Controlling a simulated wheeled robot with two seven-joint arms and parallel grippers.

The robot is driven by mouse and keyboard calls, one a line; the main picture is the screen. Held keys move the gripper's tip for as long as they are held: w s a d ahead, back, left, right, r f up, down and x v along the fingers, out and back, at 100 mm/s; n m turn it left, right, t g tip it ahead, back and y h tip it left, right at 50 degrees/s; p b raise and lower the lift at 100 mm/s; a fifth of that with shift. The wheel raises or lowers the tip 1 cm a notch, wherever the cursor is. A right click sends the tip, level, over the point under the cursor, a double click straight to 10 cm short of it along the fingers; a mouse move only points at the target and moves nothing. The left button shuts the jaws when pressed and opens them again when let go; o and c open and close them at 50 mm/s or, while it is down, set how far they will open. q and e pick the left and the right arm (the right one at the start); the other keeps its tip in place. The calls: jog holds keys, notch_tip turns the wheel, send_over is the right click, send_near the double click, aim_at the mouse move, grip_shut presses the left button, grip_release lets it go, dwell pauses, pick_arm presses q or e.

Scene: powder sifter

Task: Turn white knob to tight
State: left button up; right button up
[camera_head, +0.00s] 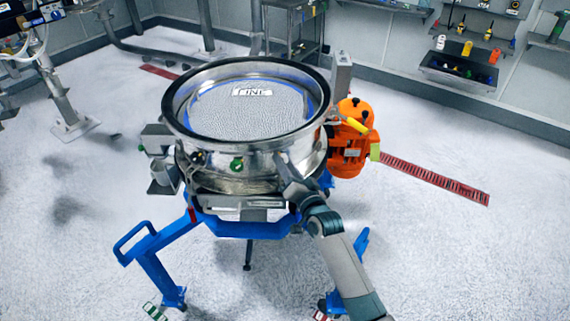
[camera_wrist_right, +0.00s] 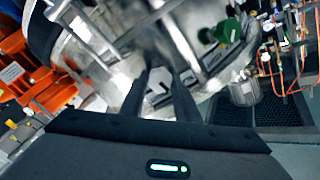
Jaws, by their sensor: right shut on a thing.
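The sifter (camera_head: 205,170) is a round steel drum with a wide rim, standing on a blue frame. My right gripper (camera_head: 282,160) is at the front right of the drum wall, below the rim. In the right wrist view, the fingers (camera_wrist_right: 162,75) are shut on a small pale part, which I take for the white knob (camera_wrist_right: 157,93). The knob is mostly hidden by the fingers, so how tight it is cannot be told. It does not show clearly in the head view. My left gripper is not in view.
A green knob (camera_head: 237,164) sits on the drum front, left of my gripper; it also shows in the wrist view (camera_wrist_right: 228,31). An orange motor (camera_head: 347,150) stands right of the drum. The blue frame (camera_head: 160,243) spreads below. Open floor lies around.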

jog(key=m, duration=1.1)
jog(key=shift+f+p, duration=0.1)
jog(key=shift+p, duration=0.3)
jog(key=shift+m, duration=0.3)
jog(key=o, duration=1)
jog(key=shift+o, duration=0.2)
jog(key=b+v, duration=0.3)
jog(key=v, duration=1.4)
jog(key=shift+s, duration=0.2)
